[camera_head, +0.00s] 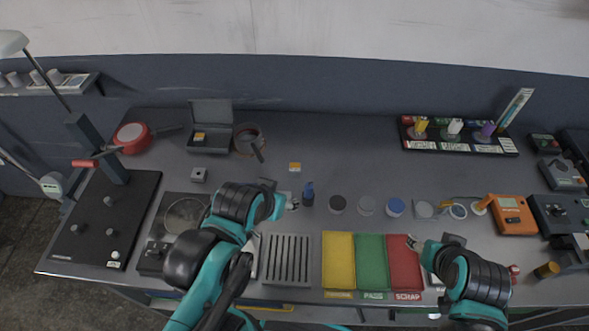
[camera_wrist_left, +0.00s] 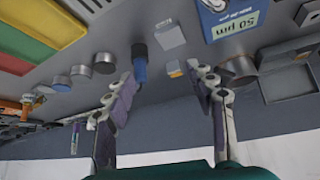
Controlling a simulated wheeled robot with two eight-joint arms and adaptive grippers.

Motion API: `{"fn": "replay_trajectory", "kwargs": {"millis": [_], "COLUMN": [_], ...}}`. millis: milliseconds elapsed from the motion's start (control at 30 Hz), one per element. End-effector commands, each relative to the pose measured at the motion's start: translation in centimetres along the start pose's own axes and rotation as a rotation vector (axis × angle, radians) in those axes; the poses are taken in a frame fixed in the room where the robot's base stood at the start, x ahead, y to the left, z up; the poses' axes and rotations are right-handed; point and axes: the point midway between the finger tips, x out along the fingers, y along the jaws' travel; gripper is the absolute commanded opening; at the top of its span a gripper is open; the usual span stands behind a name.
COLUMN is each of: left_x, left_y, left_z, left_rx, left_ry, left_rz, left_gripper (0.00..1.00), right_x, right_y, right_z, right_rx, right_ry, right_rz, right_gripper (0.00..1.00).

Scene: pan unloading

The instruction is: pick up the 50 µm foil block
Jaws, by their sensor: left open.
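My left gripper (camera_head: 281,193) is open, over the middle of the bench. In the left wrist view its fingers (camera_wrist_left: 166,80) are spread with nothing held between them, and the block is apart from them. My right gripper (camera_head: 428,246) is by the red mat, and its jaws are too hidden to judge.
Close to my left gripper stand a blue-capped bottle (camera_head: 308,194) and a small orange-and-white block (camera_head: 295,167). Round containers (camera_head: 337,204) stand to the right. Yellow, green and red mats (camera_head: 372,262) lie in front. The back middle of the bench is clear.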

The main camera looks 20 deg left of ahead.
Motion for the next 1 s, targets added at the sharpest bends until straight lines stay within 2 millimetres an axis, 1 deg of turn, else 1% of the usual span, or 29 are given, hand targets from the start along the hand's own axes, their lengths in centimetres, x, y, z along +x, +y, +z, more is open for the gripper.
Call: {"fn": "replay_trajectory", "kwargs": {"millis": [67,133,267,400,467,600,700,800,900,1000], "left_x": [-0.1,0.0,0.8,2.9,4.0,7.3,9.7,11.5,12.7,13.4], "left_y": [0.0,-0.1,-0.3,-0.6,-0.7,-1.1,-1.3,-1.5,-1.6,-1.7], "left_z": [-1.0,-2.2,-5.4,-8.6,-9.9,-12.2,-13.2,-13.7,-13.8,-13.7], "left_rx": [-0.062,-0.168,-0.462,-0.813,-0.961,-1.293,-1.491,-1.635,-1.722,-1.762], "left_ry": [-0.020,-0.056,-0.152,-0.257,-0.297,-0.370,-0.400,-0.414,-0.419,-0.419], "left_rz": [-0.002,-0.008,-0.044,-0.125,-0.172,-0.305,-0.405,-0.488,-0.543,-0.567], "left_gripper": [0.55,0.55,0.55,0.55,0.55,0.55,0.55,0.55,0.55,0.55], "right_x": [-0.1,-0.2,-0.5,-0.8,-0.9,-1.2,-1.3,-1.4,-1.5,-1.4], "right_y": [0.0,0.0,0.0,0.0,0.0,0.0,0.0,0.0,0.0,0.0], "right_z": [-0.1,-0.2,-0.4,-0.6,-0.7,-0.8,-1.0,-1.0,-1.1,-1.0], "right_rx": [0.000,0.000,0.000,0.000,0.000,0.000,0.000,0.000,0.000,0.000], "right_ry": [0.000,0.000,0.000,0.000,0.000,0.000,0.000,0.000,0.000,0.000], "right_rz": [0.000,0.000,0.000,0.000,0.000,0.000,0.000,0.000,0.000,0.000], "right_gripper": [0.51,0.51,0.51,0.51,0.51,0.51,0.51,0.51,0.51,0.51]}}
